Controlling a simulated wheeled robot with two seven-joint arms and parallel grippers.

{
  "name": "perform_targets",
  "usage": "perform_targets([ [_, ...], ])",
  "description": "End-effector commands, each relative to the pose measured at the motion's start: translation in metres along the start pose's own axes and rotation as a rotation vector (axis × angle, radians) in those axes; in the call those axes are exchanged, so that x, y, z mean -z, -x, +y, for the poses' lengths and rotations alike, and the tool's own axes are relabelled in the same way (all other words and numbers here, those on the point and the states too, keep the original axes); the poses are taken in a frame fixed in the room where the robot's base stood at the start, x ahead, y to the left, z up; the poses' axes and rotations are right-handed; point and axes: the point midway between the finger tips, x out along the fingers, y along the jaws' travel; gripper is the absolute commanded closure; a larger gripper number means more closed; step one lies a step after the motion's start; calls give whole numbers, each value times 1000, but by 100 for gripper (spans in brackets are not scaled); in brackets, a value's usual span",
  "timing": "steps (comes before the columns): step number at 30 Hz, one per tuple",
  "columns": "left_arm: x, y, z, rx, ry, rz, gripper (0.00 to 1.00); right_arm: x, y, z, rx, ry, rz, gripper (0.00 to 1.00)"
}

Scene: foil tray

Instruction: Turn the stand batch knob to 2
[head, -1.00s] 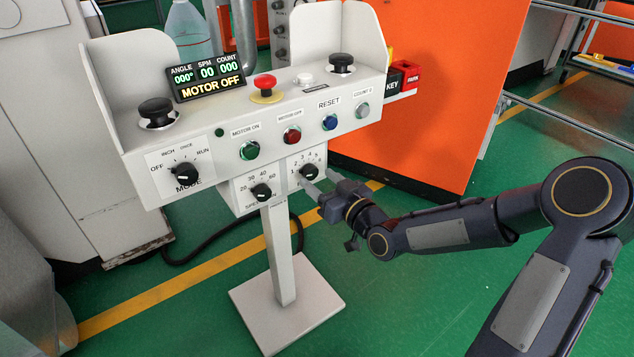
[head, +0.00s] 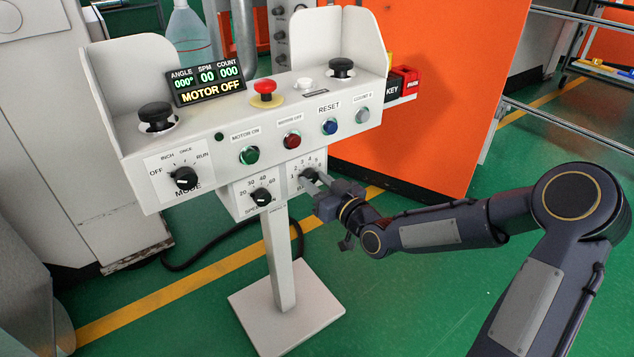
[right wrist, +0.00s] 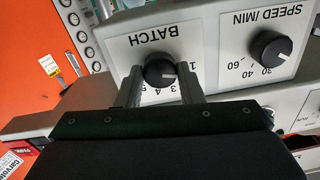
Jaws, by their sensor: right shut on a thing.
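The batch knob (right wrist: 157,72) is a black round knob on the stand's white lower panel, under the BATCH label in the right wrist view. Its white mark appears to point toward the 1. In the head view the knob (head: 307,175) is partly covered by my right gripper (head: 317,181). The right gripper's fingers (right wrist: 160,86) are on either side of the knob and shut on it. The control stand (head: 283,262) is a white box on a post. My left gripper is not in view.
The speed knob (head: 261,197) is just left of the batch knob. The mode knob (head: 185,179) and several push buttons are on the upper box. A display (head: 207,82) reads MOTOR OFF. An orange machine (head: 440,100) stands behind.

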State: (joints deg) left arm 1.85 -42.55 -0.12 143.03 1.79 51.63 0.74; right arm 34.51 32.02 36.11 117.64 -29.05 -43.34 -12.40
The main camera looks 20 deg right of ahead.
Motion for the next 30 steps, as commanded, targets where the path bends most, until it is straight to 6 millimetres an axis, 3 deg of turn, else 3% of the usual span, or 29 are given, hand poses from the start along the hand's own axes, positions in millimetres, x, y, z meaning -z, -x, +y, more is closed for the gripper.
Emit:
perform_targets([
  [30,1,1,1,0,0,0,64,-1,0,0,1,-501,14,89],
])
